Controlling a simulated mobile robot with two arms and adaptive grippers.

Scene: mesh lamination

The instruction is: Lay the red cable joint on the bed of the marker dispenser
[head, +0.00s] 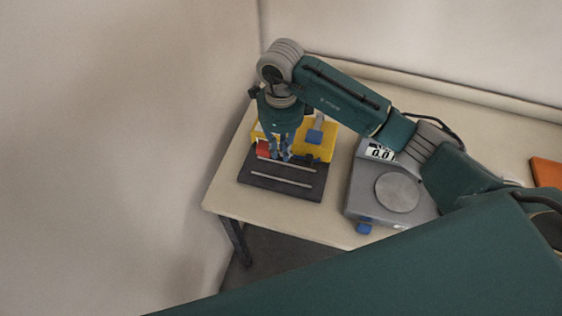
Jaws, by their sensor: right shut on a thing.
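The marker dispenser has a yellow body and a dark bed (282,186) with two pale rails, and it stands near the table's left corner. My right gripper (279,156) points down over the back of the bed, in front of the yellow body. It is shut on the red cable joint (263,148), whose red part shows just left of the fingers. The rest of the joint is hidden, and I cannot tell whether it touches the bed. My left gripper is not in view.
A grey scale (360,193) with a round plate and a lit display stands right of the dispenser. A small blue block (364,227) is at its front edge. An orange item (547,172) lies at the far right. Walls border the table behind and at left.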

